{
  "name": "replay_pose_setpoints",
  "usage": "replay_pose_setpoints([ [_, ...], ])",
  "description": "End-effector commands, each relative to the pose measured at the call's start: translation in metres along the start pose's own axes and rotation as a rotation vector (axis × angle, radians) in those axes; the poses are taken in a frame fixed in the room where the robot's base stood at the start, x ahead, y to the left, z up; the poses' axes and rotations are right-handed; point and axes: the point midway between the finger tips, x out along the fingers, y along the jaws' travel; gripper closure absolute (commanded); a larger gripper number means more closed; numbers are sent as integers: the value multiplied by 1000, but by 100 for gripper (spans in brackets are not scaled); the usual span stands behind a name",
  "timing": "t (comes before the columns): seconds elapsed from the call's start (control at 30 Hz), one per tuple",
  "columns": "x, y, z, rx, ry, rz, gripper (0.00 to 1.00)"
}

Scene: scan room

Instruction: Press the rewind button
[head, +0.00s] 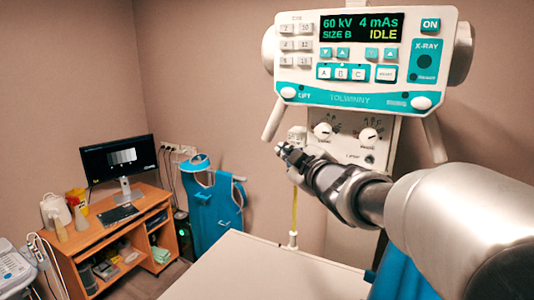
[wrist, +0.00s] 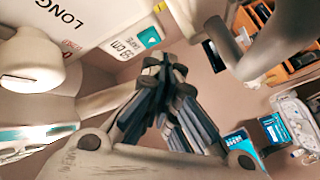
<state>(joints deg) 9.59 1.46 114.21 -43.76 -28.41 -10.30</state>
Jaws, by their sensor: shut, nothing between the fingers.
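No button in view reads clearly as rewind. The X-ray control panel (head: 365,98) is white and teal, with a lit screen (head: 362,27) reading 60 kV, 4 mAs, IDLE. It has several small white and teal buttons and a white button (head: 386,73) whose label is too small to read. Below it is a plate with knobs (head: 357,160). My gripper (head: 285,150) is shut and empty, below and left of the panel and apart from its buttons in the head view. The fingertips meet in the wrist view (wrist: 165,65).
Two pale handles (head: 433,138) slant down from the panel. A pale tabletop (head: 265,270) lies below my arm. A wooden desk (head: 110,240) with a monitor (head: 117,158) stands at the left. A blue apron (head: 213,205) hangs behind. A yellow strip (head: 294,212) hangs near my gripper.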

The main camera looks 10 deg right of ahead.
Motion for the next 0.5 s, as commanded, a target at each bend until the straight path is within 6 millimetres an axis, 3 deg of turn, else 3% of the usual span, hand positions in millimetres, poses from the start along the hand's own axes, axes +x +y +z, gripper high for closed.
replay_pose_setpoints([
  [0.27, 0, 0, -1, 0, 0, 0, 100],
  [0.5, -14, -11, -10, -1, 4, 1, 100],
])
